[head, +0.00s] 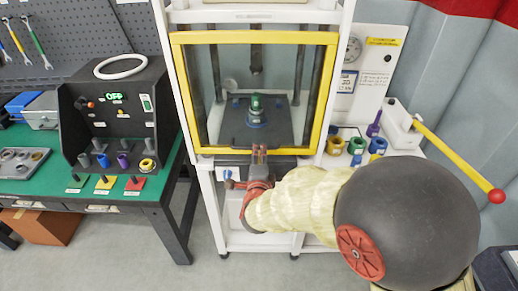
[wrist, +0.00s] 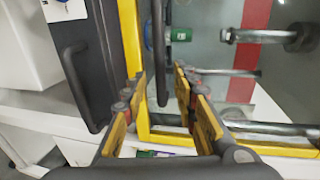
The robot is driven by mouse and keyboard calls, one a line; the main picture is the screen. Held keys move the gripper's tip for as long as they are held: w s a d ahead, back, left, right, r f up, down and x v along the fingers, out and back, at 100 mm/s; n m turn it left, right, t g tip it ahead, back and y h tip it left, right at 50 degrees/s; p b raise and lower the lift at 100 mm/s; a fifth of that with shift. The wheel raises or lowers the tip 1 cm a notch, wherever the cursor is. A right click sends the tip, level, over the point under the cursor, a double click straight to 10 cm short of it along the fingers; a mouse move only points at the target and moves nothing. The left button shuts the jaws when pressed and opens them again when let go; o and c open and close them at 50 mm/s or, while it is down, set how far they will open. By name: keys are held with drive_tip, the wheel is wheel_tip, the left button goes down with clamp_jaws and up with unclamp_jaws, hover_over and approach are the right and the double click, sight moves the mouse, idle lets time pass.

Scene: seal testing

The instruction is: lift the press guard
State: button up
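The press guard (head: 253,38) is a clear panel in a yellow frame on the white press, and it is down in front of the work space. A dark bar handle (wrist: 159,50) runs along the guard's lower edge. My gripper (head: 260,150) is at the middle of that lower edge. In the wrist view my gripper (wrist: 154,84) is open, with its two yellow-padded fingers apart. The handle lies ahead between the fingers; I cannot tell whether either finger touches it. Behind the guard a green-topped part (head: 255,103) stands on the dark press plate.
A yellow lever with a red knob (head: 496,196) juts out at the right. Several coloured rings (head: 356,145) sit beside the press. A black test box (head: 118,115) stands on the green bench at the left. A second dark handle (wrist: 80,80) shows at the left of the wrist view.

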drive_tip(key=x, duration=0.5)
drive_tip(key=shift+b, duration=0.4)
drive_tip(key=c, duration=0.3)
drive_tip(key=shift+s, duration=0.1)
drive_tip(key=c, duration=0.4)
clamp_jaws()
